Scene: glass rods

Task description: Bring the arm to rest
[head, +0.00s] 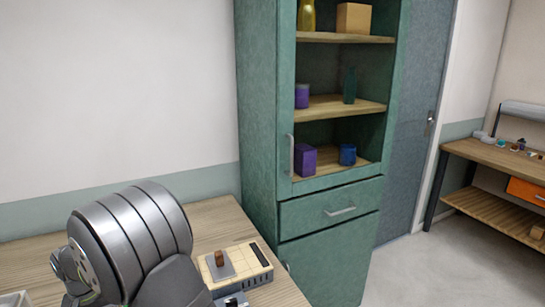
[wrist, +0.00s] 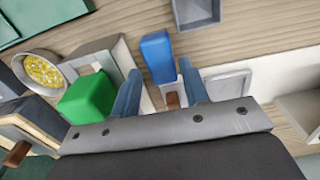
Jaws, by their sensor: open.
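My gripper (wrist: 161,76) shows in the wrist view with its two blue fingers spread apart. A blue block (wrist: 157,57) shows beyond and between the fingertips, and I cannot tell how far off it is. No object is visibly clamped between the fingers. A small brown peg (wrist: 173,100) shows between the fingers, lower in the picture. In the head view my grey arm fills the lower left, and my gripper is not clearly visible there. I cannot make out any glass rods.
A green block (wrist: 88,98) and a bowl of yellow bits (wrist: 40,70) lie left of the fingers. A tan board (head: 254,264) with a brown knob (head: 219,258) sits on the wooden table (head: 215,217). A green cabinet (head: 262,110) stands behind it.

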